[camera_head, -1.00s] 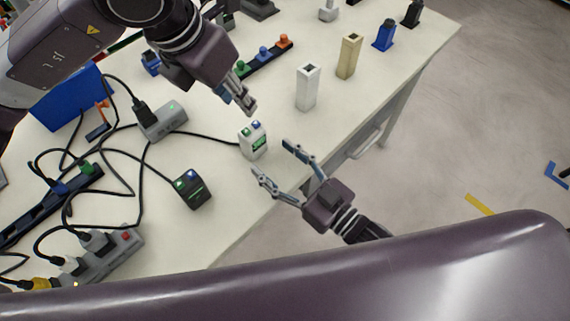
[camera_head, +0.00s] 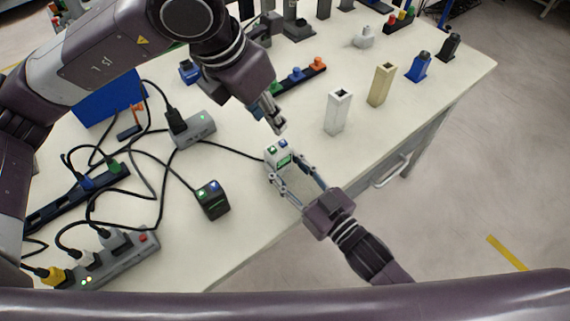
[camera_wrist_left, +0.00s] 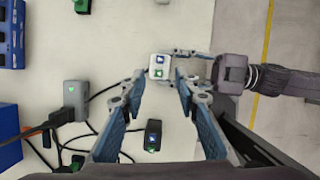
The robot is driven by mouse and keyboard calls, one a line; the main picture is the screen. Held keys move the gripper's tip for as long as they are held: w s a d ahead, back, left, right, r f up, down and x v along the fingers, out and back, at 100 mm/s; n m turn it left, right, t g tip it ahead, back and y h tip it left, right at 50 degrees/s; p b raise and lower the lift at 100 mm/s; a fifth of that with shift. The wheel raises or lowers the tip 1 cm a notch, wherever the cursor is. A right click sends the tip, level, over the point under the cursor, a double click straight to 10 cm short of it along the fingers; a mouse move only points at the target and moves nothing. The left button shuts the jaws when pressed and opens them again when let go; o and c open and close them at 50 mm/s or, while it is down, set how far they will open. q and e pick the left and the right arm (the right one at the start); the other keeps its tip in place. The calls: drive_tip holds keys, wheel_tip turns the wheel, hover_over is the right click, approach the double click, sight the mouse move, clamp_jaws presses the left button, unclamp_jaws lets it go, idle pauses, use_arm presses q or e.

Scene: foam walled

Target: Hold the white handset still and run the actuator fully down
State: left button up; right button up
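The white handset (camera_head: 279,157) stands near the front edge of the table, with a green and a blue button on top and a lit green display. In the left wrist view the handset (camera_wrist_left: 160,66) is beyond my left fingertips. My right gripper (camera_head: 284,164) has its fingers on either side of the handset; I cannot tell whether both press on it. My left gripper (camera_head: 279,127) is above and just behind the handset, pointing down. In the left wrist view my left gripper (camera_wrist_left: 159,80) is open with nothing between its fingers. No actuator is clearly identifiable.
A black two-button box (camera_head: 212,200) stands left of the handset. A cable links the handset to a grey box (camera_head: 192,130). Cables and a power strip (camera_head: 120,260) crowd the left. White (camera_head: 338,112) and tan (camera_head: 381,85) posts stand right. The front edge is close.

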drive_tip(key=c, duration=0.5)
use_arm(q)
clamp_jaws()
idle(0.8)
